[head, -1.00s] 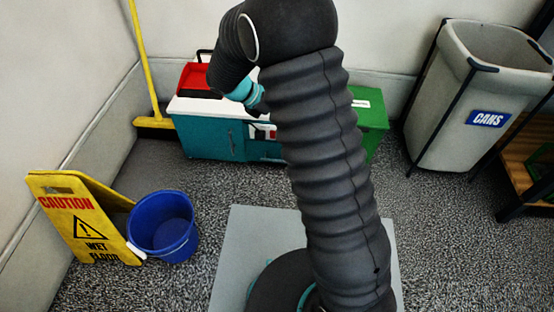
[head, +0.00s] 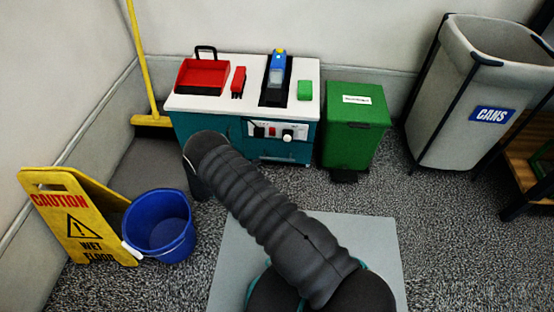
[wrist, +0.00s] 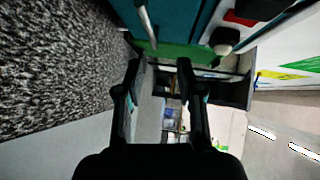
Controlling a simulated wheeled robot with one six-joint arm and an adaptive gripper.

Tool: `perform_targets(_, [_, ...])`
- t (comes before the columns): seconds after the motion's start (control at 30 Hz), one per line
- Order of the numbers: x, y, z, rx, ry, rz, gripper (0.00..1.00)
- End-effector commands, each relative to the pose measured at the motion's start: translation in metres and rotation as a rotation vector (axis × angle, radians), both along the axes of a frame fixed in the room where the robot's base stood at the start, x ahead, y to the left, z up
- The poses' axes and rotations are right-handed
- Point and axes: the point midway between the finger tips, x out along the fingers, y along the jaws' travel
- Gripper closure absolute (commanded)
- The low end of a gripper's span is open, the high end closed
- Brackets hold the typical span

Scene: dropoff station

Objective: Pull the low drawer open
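The teal cabinet (head: 190,125) with a white top stands against the back wall in the head view. In the wrist view, turned sideways, a teal front (wrist: 180,20) shows at the top with a pale bar handle (wrist: 146,27). My gripper (wrist: 158,72) is open, its two fingers apart with nothing between them. The handle lies beyond the fingertips, toward the top of the wrist view, and is not touched. My gripper is hidden in the head view.
A green bin (head: 352,135) stands right of the cabinet. A blue bucket (head: 160,225) and yellow caution sign (head: 75,215) stand at left. A grey cans bin (head: 465,110) is at right. A red tray (head: 204,78) sits on the cabinet top. Speckled floor lies clear at lower right.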

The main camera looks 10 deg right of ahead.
Motion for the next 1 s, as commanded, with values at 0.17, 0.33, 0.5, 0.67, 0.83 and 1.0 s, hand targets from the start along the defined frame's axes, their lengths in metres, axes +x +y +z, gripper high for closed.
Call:
perform_targets(0.17, [-0.001,0.002,-0.016,-0.041,0.04,0.035,0.63])
perform_targets(0.33, [0.006,-0.014,-0.019,-0.042,0.041,0.035,0.63])
perform_targets(0.5, [0.019,-0.042,-0.023,-0.041,0.041,0.032,0.63])
perform_targets(0.67, [0.031,-0.067,-0.027,-0.041,0.041,0.033,0.63])
perform_targets(0.83, [0.042,-0.089,-0.03,-0.041,0.04,0.033,0.63])
perform_targets(1.0, [0.048,-0.101,-0.031,-0.042,0.039,0.034,0.63])
